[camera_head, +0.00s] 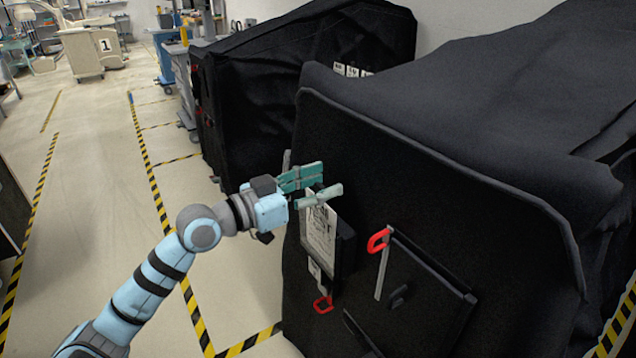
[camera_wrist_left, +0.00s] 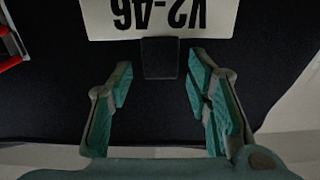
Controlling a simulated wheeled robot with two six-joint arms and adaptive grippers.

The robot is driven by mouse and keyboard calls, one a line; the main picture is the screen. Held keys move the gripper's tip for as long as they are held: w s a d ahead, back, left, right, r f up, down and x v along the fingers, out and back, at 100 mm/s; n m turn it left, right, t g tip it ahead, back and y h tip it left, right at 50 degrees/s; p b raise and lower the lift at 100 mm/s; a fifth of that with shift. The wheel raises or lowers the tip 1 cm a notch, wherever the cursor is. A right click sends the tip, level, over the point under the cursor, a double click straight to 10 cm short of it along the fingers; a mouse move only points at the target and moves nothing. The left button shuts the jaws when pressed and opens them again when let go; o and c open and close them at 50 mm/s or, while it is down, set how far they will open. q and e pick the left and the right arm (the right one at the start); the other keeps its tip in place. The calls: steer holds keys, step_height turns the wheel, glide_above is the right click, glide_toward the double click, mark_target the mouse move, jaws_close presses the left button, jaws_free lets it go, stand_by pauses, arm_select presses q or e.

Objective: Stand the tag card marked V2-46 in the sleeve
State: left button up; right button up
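The white tag card marked V2-46 (camera_wrist_left: 160,18) shows upside down at the top of the left wrist view, cut off by the frame edge. A small dark block (camera_wrist_left: 160,58) sits at its near edge, between the fingertips. My left gripper (camera_wrist_left: 161,72) is open, with a gap visible between each finger and the block. In the head view my left gripper (camera_head: 322,184) is at the top of a white printed sheet (camera_head: 319,236) against a dark holder (camera_head: 346,250) on the covered cart's side. I cannot tell how far the card sits in the sleeve. My right gripper is not in view.
The black-covered cart (camera_head: 450,150) fills the right side. It has a red hook (camera_head: 378,240), a lower red loop (camera_head: 323,304) and a dark panel (camera_head: 420,295). Another covered cart (camera_head: 260,80) stands behind. The floor at left is clear, with striped tape.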

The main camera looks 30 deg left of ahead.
arm_select(q)
step_height(320, 180, up, 10)
steer(key=shift+r, duration=0.1)
stand_by(0.4)
stand_by(0.4)
